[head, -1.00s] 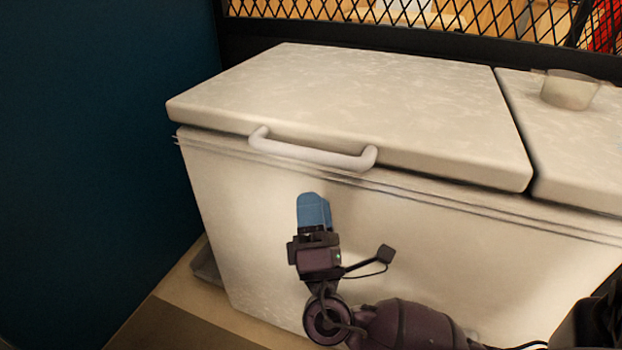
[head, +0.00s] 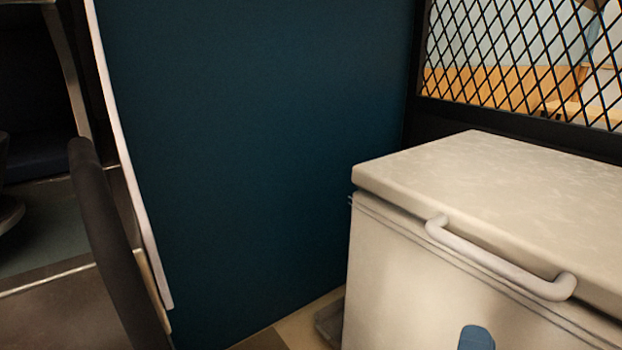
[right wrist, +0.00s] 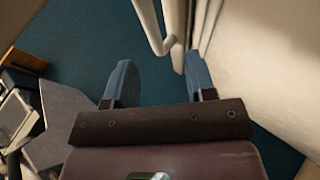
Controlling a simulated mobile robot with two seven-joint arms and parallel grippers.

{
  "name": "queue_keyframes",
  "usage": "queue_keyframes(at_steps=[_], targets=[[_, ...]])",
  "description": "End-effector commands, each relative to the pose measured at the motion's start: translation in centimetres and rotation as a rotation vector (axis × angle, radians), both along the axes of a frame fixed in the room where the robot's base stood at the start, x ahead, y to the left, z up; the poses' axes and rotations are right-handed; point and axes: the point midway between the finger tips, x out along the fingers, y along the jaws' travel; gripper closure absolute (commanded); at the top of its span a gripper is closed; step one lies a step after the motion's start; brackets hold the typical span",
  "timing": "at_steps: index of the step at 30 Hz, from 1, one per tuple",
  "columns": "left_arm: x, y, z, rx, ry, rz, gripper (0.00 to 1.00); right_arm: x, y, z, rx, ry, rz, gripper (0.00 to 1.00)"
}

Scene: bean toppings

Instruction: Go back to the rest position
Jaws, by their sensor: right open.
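My right gripper (right wrist: 160,80) is open and empty in the right wrist view, its two blue fingers spread apart. In the head view only a blue fingertip of the right gripper (head: 476,338) shows at the bottom edge, in front of the white chest freezer (head: 400,270). The freezer's lid (head: 490,175) is shut, with a pale bar handle (head: 500,262) on its front. The handle also shows in the right wrist view (right wrist: 152,28), beyond the fingers, with nothing gripped. My left gripper is not in view.
A dark blue wall panel (head: 250,150) stands left of the freezer. A black wire mesh (head: 525,60) is behind it. A dark curved post (head: 105,235) and a dim area lie at far left. A grey object (head: 330,322) sits on the floor by the freezer's corner.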

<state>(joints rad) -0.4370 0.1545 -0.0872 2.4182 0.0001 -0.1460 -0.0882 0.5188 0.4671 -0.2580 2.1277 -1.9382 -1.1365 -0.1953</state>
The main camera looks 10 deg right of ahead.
Motion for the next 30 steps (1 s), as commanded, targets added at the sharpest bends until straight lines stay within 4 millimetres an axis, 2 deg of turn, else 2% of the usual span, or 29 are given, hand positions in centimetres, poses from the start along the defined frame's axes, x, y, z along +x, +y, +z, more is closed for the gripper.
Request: queue_keyframes(at_steps=[3,8,14,22,30], targets=[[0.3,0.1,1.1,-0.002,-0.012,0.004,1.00,-0.3,-0.9,0.1,0.078,0.073,0.025,0.49],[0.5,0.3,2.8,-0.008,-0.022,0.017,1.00,-1.6,-2.6,-1.2,0.279,0.242,0.092,0.49],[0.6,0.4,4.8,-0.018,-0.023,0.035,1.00,-4.9,-3.7,-3.5,0.592,0.418,0.178,0.49],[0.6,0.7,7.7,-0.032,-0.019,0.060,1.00,-11.5,-3.2,-5.5,1.073,0.538,0.283,0.49],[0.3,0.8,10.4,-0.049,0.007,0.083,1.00,-19.4,-1.3,-5.3,1.596,0.503,0.362,0.49]])
